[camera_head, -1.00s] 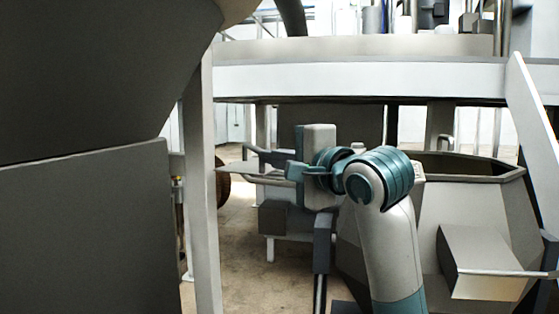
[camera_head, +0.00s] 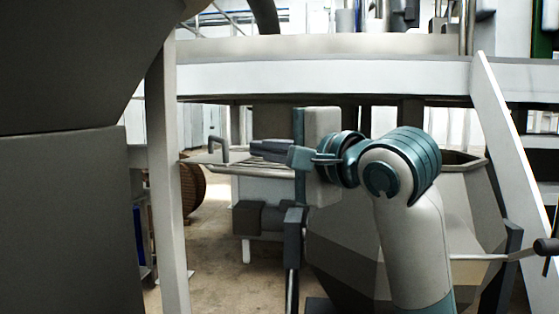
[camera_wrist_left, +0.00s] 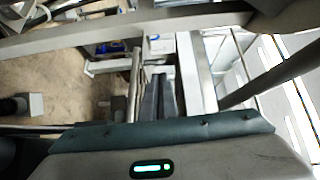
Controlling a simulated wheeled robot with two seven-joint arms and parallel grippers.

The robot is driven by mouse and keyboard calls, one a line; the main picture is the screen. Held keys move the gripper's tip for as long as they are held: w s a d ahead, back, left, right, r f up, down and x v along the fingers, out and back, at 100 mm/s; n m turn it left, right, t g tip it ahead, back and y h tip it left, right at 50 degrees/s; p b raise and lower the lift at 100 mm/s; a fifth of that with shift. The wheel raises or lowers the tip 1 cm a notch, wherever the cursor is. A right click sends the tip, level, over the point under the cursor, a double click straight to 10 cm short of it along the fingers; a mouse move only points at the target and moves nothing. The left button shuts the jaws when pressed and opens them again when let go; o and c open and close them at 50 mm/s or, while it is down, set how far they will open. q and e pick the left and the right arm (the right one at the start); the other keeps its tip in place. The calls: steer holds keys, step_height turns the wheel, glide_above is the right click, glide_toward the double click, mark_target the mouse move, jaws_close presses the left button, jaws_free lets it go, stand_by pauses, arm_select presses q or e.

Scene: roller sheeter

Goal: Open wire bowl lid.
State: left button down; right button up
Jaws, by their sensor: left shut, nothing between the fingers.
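A light flat panel with thin slats and a raised grey handle (camera_head: 218,149), which looks like the wire bowl lid (camera_head: 200,158), lies roughly level left of centre in the head view. My left gripper (camera_head: 252,149) is shut and empty, its dark fingers pointing left. The fingers overlap the panel's far side in the picture, right of the handle; I cannot tell whether they touch it. The left wrist view shows the same shut fingers (camera_wrist_left: 160,82) beside a metal bar (camera_wrist_left: 135,85). The panel's right end is hidden behind my wrist. My right gripper is not in view.
A white post (camera_head: 166,200) stands left of the panel, and a large dark body (camera_head: 65,220) fills the left. A pale beam (camera_head: 330,78) crosses above my arm. A faceted grey bowl (camera_head: 470,195) stands behind my arm. Floor (camera_head: 215,260) shows below the panel.

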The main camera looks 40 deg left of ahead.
arm_select(q)
steer(key=shift+s+d+b, duration=0.15)
steer(key=shift+s+d, duration=0.1)
steer(key=shift+d, duration=0.55)
steer(key=shift+s+d+b, duration=0.1)
steer(key=shift+s+d, duration=0.2)
steer(key=shift+d, duration=0.45)
steer(key=shift+s+d+b, duration=0.15)
steer(key=shift+s+d, duration=0.1)
steer(key=shift+d, duration=0.55)
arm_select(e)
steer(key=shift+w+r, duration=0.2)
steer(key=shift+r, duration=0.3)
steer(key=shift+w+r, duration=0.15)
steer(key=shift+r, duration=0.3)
